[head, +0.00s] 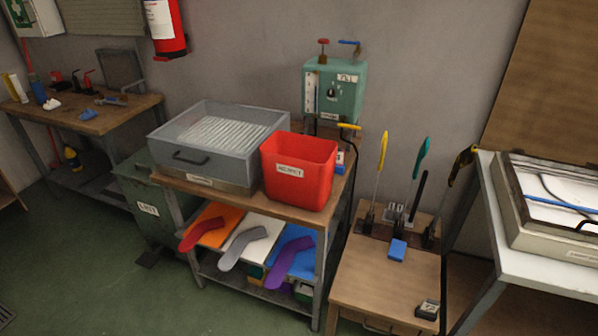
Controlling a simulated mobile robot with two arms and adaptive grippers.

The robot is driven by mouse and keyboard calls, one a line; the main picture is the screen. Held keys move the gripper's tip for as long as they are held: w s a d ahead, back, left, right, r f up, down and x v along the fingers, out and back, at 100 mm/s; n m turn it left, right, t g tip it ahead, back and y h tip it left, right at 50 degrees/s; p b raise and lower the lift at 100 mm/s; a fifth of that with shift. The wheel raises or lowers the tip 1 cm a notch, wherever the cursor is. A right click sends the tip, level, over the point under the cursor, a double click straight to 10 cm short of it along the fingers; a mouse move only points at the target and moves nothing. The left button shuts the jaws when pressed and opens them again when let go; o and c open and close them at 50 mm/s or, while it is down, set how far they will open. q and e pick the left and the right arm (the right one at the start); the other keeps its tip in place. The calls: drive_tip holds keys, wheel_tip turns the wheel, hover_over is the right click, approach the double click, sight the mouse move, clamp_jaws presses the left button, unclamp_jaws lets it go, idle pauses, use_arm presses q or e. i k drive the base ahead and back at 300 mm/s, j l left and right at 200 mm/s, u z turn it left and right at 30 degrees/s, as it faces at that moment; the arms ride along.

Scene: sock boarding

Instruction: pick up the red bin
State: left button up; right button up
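The red bin (298,172) stands upright on the wooden top of a small rack, near its front right corner. It has a white label on its front and looks open at the top. I cannot see what is inside it. The bin stands close to the right side of a grey metal tray box (217,145); I cannot tell whether they touch. Neither of my grippers is in the head view.
Sock-shaped boards (245,247) in several colours lie on the rack's shelf below. A green machine (334,88) stands behind the bin. A low wooden table (375,281) with upright tools is right of the rack. The floor (130,295) in front is clear.

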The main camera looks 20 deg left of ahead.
sight(298, 170)
drive_tip(key=i+j+z, duration=0.1)
drive_tip(key=j, duration=0.75)
drive_tip(key=i+j+z, duration=0.1)
drive_tip(key=j, duration=0.75)
drive_tip(key=i+j+z, duration=0.15)
drive_tip(key=j, duration=0.7)
